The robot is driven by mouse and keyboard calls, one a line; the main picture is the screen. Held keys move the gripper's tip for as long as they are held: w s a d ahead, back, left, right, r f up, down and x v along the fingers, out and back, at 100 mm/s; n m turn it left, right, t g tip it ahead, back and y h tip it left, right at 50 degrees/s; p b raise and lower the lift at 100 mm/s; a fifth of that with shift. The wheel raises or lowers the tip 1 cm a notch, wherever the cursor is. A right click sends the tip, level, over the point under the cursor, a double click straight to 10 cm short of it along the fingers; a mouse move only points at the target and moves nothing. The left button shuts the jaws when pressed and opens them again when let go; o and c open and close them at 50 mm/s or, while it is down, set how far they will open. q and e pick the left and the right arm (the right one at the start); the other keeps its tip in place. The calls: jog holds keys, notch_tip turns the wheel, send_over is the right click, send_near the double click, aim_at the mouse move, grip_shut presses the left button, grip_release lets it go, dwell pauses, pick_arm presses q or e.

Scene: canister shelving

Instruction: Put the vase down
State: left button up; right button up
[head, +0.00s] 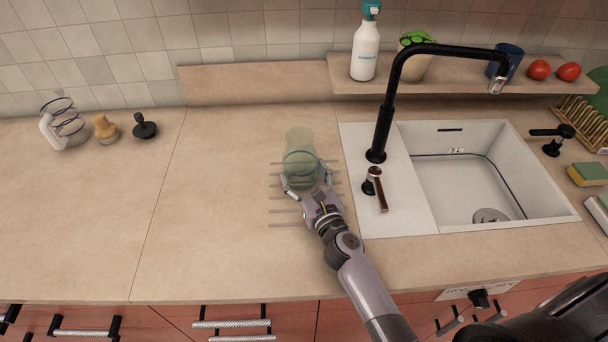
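The vase (300,148) is see-through pale green glass with a flared top. It is upright over the grooved drainer part of the counter, left of the sink. My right gripper (305,180) reaches in from the front, with one finger on each side of the vase's lower part, and appears shut on it. The fingers and palm partly hide the vase's base, so I cannot tell whether it touches the counter. My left gripper is not in view.
A black faucet (382,130) and white sink (470,180) are to the right. A shelf (450,88) behind holds a soap bottle (365,50), a blue cup and tomatoes. A glass jar (66,125), orange and black items stand far left. The left counter (215,190) is clear.

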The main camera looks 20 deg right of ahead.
jog(key=o, duration=0.4)
jog(key=shift+o, duration=0.2)
jog(key=shift+r, duration=0.2)
jog(key=s+b, duration=0.1)
jog(key=s, duration=0.4)
jog(key=s+b, duration=0.1)
jog(key=s, duration=0.4)
jog(key=shift+s+d+f, duration=0.15)
jog(key=shift+s+f, duration=0.05)
jog(key=shift+s+r, duration=0.2)
jog(key=shift+s, duration=0.6)
jog(key=shift+f, duration=0.1)
